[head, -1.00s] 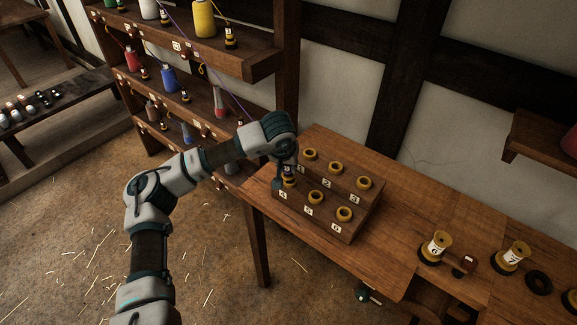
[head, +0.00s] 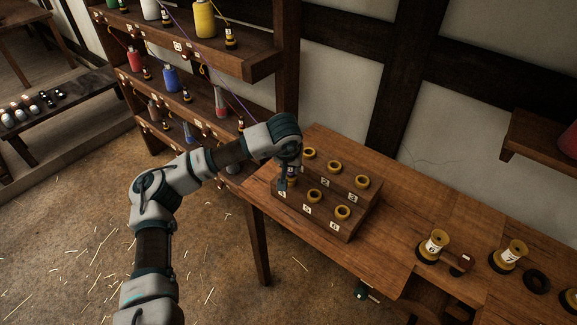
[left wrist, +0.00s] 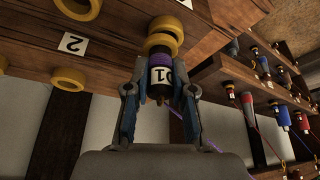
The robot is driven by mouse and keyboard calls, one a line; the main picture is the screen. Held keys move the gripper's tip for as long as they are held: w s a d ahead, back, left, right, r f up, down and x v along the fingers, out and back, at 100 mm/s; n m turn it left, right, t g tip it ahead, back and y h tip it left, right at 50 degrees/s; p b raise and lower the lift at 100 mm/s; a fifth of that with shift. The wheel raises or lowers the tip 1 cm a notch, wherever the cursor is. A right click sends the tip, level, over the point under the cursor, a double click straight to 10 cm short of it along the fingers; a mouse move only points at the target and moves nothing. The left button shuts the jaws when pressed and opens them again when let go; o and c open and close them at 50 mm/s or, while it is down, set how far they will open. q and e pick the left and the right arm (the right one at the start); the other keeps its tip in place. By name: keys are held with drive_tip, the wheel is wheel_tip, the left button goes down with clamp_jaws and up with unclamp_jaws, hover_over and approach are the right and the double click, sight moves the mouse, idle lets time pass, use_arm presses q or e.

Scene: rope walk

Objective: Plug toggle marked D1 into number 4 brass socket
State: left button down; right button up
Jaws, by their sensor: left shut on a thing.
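My left gripper (head: 289,180) is over the front left corner of the stepped wooden socket block (head: 350,233). In the left wrist view my left gripper (left wrist: 158,88) is shut on the toggle marked D1 (left wrist: 161,76), a dark piece with a white label and a purple band. The toggle's far end points at a brass socket ring (left wrist: 166,23), and a second yellow ring lies between them. In the head view the number 4 brass socket (head: 291,183) is partly hidden by the gripper. I cannot tell how deep the toggle sits. My right gripper is not in view.
Other brass sockets, such as number 5 (head: 313,196) and number 2 (head: 334,167), stand close by on the block. Spools 6 (head: 434,243) and 7 (head: 510,254) stand on the bench to the right. A shelf rack (head: 262,65) with coloured spools and threads stands behind on the left.

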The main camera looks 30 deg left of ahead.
use_arm(q)
drive_tip(key=shift+d+r, duration=0.1)
drive_tip(key=shift+d, duration=0.2)
drive_tip(key=shift+a, duration=0.3)
drive_tip(key=shift+a+f, duration=0.2)
drive_tip(key=shift+a, duration=0.4)
drive_tip(key=shift+d+f, duration=0.1)
drive_tip(key=shift+d, duration=0.3)
drive_tip(key=shift+f, duration=0.1)
drive_tip(key=shift+f, duration=0.1)
